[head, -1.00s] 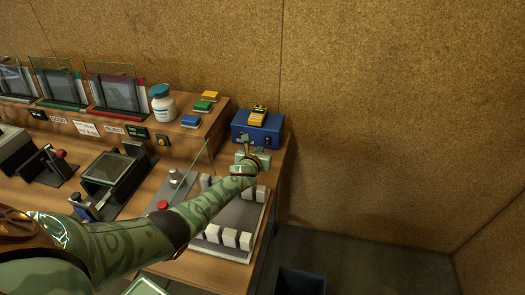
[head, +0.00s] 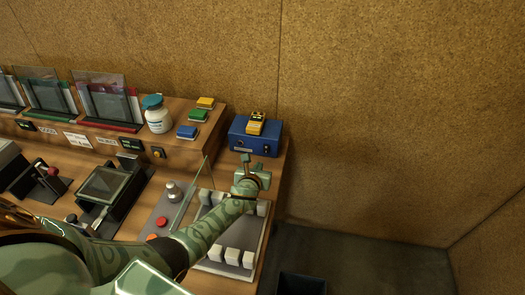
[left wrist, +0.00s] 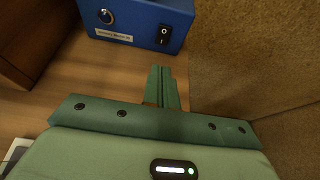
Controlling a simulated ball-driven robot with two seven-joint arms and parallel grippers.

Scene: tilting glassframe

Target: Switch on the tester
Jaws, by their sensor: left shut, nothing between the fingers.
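The blue tester box (head: 243,142) stands at the back right of the bench, with a yellow device (head: 256,122) on top. In the left wrist view its front face (left wrist: 145,17) shows a black rocker switch (left wrist: 164,35), a round metal key or knob (left wrist: 105,16) and a white label (left wrist: 114,35). Which way the rocker is tipped is not clear. My left gripper (head: 259,166) is just in front of the box. In the left wrist view its green fingers (left wrist: 162,72) are closed together and empty, pointing at the box below the rocker, apart from it. My right gripper is not in view.
A grey tray with white blocks (head: 232,257) lies under my left arm. A clear upright pane (head: 188,192) and a red button (head: 162,222) are left of it. Blue, green and yellow blocks and a white bottle (head: 158,120) stand on the raised shelf. Cork walls close the right.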

